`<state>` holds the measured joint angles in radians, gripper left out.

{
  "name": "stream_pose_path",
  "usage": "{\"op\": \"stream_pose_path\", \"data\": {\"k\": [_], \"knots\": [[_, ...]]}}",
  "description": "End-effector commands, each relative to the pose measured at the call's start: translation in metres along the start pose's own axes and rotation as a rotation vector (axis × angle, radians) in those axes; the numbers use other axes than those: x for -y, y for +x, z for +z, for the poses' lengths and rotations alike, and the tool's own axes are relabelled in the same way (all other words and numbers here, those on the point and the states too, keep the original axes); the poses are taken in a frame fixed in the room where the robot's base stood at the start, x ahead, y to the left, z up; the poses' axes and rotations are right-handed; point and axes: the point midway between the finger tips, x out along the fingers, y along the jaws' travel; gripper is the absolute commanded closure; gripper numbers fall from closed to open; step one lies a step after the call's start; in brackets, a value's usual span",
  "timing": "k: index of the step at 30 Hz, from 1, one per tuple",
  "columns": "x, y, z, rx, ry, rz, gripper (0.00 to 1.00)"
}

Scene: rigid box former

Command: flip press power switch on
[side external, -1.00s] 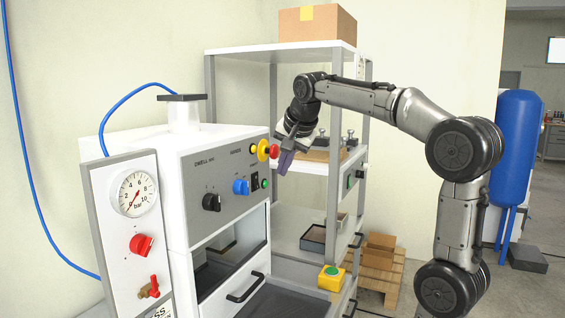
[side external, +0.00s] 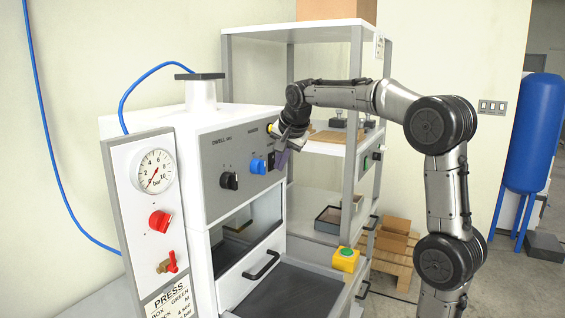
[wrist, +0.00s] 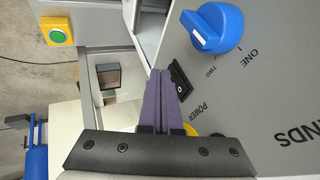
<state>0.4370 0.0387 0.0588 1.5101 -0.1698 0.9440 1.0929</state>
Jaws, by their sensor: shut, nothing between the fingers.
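The press (side external: 245,200) is a white machine with a grey control panel on its front. Its power switch (wrist: 181,84) is a small black rocker with a white O mark, next to the POWER label in the wrist view. My gripper (wrist: 158,73) has purple fingers, shut together and empty. Their tips are right beside the rocker; I cannot tell whether they touch it. In the side view my gripper (side external: 281,163) is at the right end of the panel and hides much of the switch area. Which way the rocker is tilted is unclear.
A blue selector knob (wrist: 212,28) sits close to the switch; it also shows in the side view (side external: 257,166). A black knob (side external: 229,181) is further left. A yellow box with a green button (side external: 345,259) stands lower right. A shelf rack (side external: 345,135) stands behind my gripper.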

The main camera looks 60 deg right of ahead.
Motion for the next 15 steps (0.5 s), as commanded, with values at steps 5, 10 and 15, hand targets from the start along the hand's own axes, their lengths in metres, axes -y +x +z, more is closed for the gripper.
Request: {"op": "stream_pose_path", "data": {"k": [5, 10, 15], "knots": [[0.0041, 0.0045, 0.0013, 0.0, 0.0, 0.0, 1.0], [0.0034, 0.0041, 0.0011, 0.001, 0.0, 0.0, 1.0], [0.0044, 0.0023, 0.0001, 0.0, 0.0, 0.0, 1.0]]}}
